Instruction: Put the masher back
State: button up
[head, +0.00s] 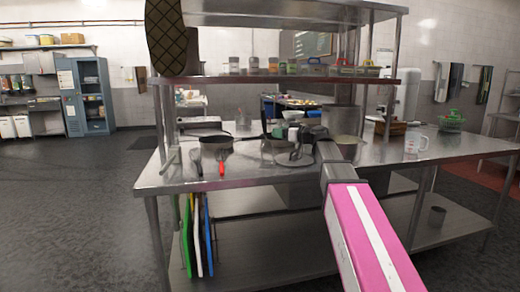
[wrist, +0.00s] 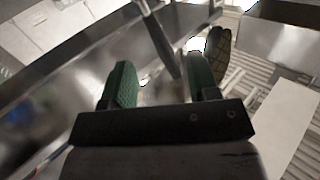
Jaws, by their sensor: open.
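My gripper (head: 296,131) is open over the steel worktable, at the end of my pink arm. In the wrist view its two green fingers (wrist: 160,78) stand apart, and a dark grey rod (wrist: 162,40) shows beyond the gap. I cannot tell whether that rod is a handle or a shelf post. No masher can be made out for certain. A flat dark round piece (head: 294,160) lies on the table just below my gripper; I cannot tell what it is. A pan (head: 215,142) and a red handle (head: 221,168) lie to its left.
The worktable (head: 385,155) has a raised shelf (head: 270,79) holding several jars. A measuring cup (head: 415,142) and a green basket (head: 451,120) stand right. Cutting boards (head: 198,235) stand below. Floor at left is clear.

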aim_at(264, 122)
jog(key=w+a+n, duration=0.2)
jog(key=w+a, duration=0.4)
jog(key=a, duration=0.2)
jog(key=shift+a+r+n, duration=0.15)
jog(key=shift+a+n, duration=0.15)
jog(key=shift+a, duration=0.05)
jog(key=shift+s, duration=0.1)
jog(key=shift+c, duration=0.3)
grip_shut()
